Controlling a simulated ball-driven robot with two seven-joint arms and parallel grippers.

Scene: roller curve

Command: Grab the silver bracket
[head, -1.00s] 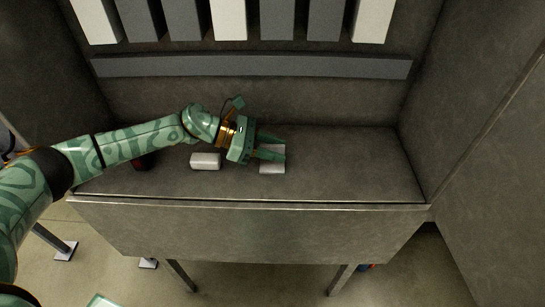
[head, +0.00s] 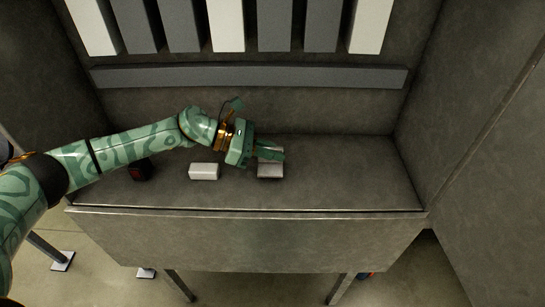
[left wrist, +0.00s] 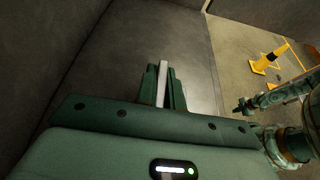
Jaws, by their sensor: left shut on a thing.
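The silver bracket (head: 270,171) is a pale, flat-sided piece at the middle of the grey metal shelf (head: 340,180). My left gripper (head: 272,154) reaches in from the left and is shut on the bracket. In the left wrist view the bracket (left wrist: 162,85) shows as a thin pale strip between the two green fingers (left wrist: 163,90). The fingers hide part of it. I cannot tell whether it touches the shelf. My right gripper is not in the head view.
A white block (head: 204,171) lies on the shelf left of my left gripper. A dark red and black object (head: 139,171) is farther left, under my arm. A wall stands right of the shelf. The shelf's right part is clear. A yellow cone (left wrist: 264,63) stands on the floor.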

